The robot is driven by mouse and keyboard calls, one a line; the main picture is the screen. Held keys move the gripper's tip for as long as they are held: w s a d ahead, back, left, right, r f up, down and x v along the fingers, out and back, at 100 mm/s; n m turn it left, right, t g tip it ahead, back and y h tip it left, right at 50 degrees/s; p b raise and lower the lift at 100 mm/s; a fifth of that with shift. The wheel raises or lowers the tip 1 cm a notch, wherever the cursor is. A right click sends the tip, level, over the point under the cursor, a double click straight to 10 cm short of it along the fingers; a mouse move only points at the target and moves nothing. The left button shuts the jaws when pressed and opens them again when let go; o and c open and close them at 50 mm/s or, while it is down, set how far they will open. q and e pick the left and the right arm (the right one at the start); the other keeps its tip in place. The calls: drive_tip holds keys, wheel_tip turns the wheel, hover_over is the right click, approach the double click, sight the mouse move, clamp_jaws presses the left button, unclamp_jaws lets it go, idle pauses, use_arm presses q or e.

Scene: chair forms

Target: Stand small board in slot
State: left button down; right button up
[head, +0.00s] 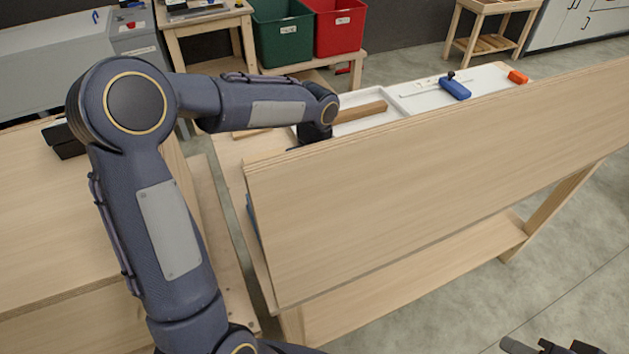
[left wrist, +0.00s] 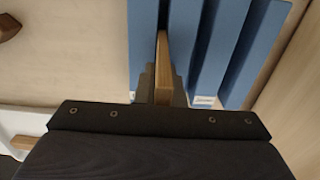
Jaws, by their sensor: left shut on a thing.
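The small board (left wrist: 163,58) shows as a narrow brown edge in the left wrist view. My left gripper (left wrist: 163,88) is shut on it. The board lines up with a gap between the bars of a blue slotted rack (left wrist: 213,45); I cannot tell how deep it sits. In the head view a sliver of the blue rack (head: 253,217) shows past the end of a large wooden panel (head: 430,190), which hides the left gripper and the small board. Dark parts of my right gripper (head: 545,347) show at the bottom right, cut off by the frame.
The large panel spans the near side of the workbench. Behind it are a white tray (head: 395,98) with a wooden strip (head: 362,112), a blue tool (head: 454,88) and an orange item (head: 517,77). Green (head: 283,35) and red (head: 340,27) bins stand farther back.

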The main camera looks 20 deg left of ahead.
use_arm(q)
drive_tip(key=shift+f+b, duration=0.85)
drive_tip(key=shift+f, duration=0.1)
